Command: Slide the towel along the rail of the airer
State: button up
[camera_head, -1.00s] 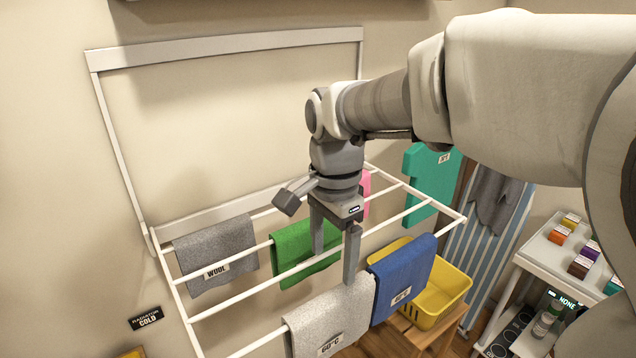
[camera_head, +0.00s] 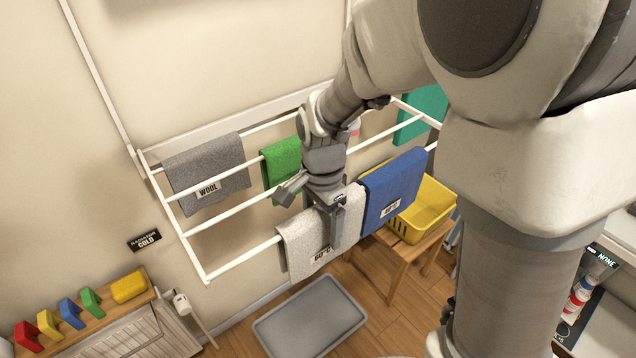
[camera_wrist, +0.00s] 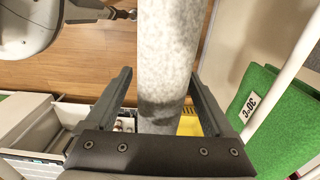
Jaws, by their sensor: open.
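The airer (camera_head: 200,268) has white rails with several towels on it. A speckled light grey towel (camera_head: 299,240), with a label that seems to read 60°C, hangs over the front rail. My gripper (camera_head: 335,228) points down at this towel. In the wrist view the open fingers (camera_wrist: 161,75) stand on either side of the towel (camera_wrist: 170,40) where it folds over the rail. I cannot tell whether they touch it. In the head view one finger is in front of the towel and the other is mostly hidden.
A blue towel (camera_head: 390,190) hangs just right on the same rail. Green (camera_head: 280,165) and dark grey WOOL (camera_head: 205,170) towels hang behind. A teal cloth (camera_head: 424,108) is at the far right. A yellow basket (camera_head: 428,212) on a stool and a grey tray (camera_head: 310,318) are below. The front rail's left end is bare.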

aim_at(272, 244)
grip_shut()
jog(key=shift+s+a+p, duration=0.1)
jog(key=shift+s+a, duration=0.9)
jog(key=shift+a, duration=0.5)
jog(key=shift+s+a+p, duration=0.15)
jog(key=shift+s+a, duration=0.85)
jog(key=shift+a, duration=0.45)
jog(key=shift+s+a+p, duration=0.1)
jog(key=shift+s+a, duration=0.9)
jog(key=shift+a, duration=0.5)
grip_release()
